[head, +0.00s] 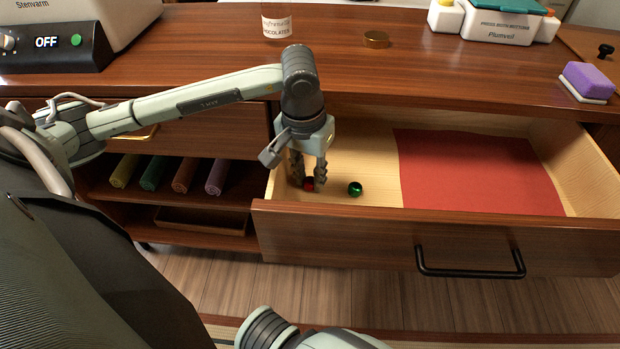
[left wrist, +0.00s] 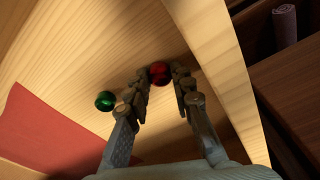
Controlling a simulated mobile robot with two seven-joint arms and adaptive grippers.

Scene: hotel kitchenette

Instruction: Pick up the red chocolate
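The red chocolate (head: 309,184) is a small shiny red ball on the floor of the open drawer (head: 375,150), near its left wall. My left gripper (head: 308,184) reaches down into the drawer from above, with its fingers around the red chocolate. In the left wrist view the red chocolate (left wrist: 159,72) lies between the tips of the two spread fingers (left wrist: 161,80), and I cannot tell whether they touch it. A green chocolate (head: 355,188) lies just to the right, outside the fingers; it also shows in the left wrist view (left wrist: 105,100). My right gripper is not in view.
A red sheet (head: 480,172) covers the drawer's right part. The drawer's left wall (left wrist: 215,60) is close beside the fingers. A chocolates jar (head: 276,22), a gold lid (head: 376,39) and a purple sponge (head: 588,80) are on the counter. Rolled cloths (head: 170,172) lie on the left shelf.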

